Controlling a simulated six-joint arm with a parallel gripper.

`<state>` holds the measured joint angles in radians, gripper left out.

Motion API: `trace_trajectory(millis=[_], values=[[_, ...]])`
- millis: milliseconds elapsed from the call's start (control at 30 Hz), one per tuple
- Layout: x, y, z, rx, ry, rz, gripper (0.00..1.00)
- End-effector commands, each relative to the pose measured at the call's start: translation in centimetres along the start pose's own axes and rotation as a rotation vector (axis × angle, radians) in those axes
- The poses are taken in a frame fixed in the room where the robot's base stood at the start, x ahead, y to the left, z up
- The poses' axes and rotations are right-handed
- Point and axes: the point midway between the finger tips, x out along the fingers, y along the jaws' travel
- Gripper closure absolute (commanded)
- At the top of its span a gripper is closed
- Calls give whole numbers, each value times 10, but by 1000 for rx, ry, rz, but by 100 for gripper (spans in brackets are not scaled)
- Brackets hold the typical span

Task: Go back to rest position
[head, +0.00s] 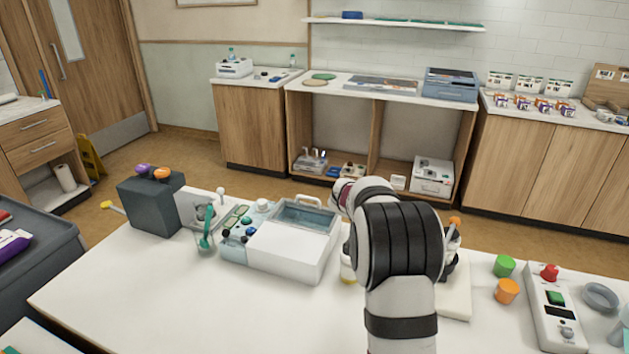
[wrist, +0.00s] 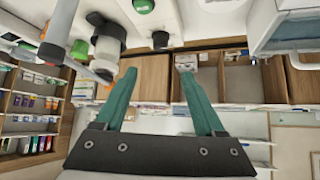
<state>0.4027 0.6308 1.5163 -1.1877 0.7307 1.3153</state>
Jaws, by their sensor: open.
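My gripper (wrist: 158,68) shows in the wrist view as two teal fingers standing apart, with nothing between them. In the head view my white and black arm reaches over the white table (head: 130,290), and its own links hide the gripper. The wrist picture looks upside down, with the table at the top and the room's cabinets beyond the fingertips. A dark-banded upright item (wrist: 106,47) appears close to the left finger in the wrist view; I cannot tell whether they touch.
To the right are a green cap (head: 504,266), an orange cup (head: 507,291) and a device with a red knob (head: 555,320). The table's front left is clear.

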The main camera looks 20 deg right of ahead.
Motion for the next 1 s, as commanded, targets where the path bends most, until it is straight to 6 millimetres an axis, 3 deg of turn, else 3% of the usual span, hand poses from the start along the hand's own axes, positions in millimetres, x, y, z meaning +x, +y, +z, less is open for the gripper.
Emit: trace_trajectory(millis=[67,167,300,400,500,600,700,1000], values=[[-15,2,4,-11,-17,1,29],[-74,17,32,-71,-110,7,29],[-185,66,119,-236,-362,-32,29],[-249,107,189,-370,-551,-112,29],[-297,144,250,-490,-710,-214,29],[-327,170,291,-574,-822,-303,29],[-341,182,311,-617,-877,-355,29],[-343,185,315,-627,-888,-365,29]])
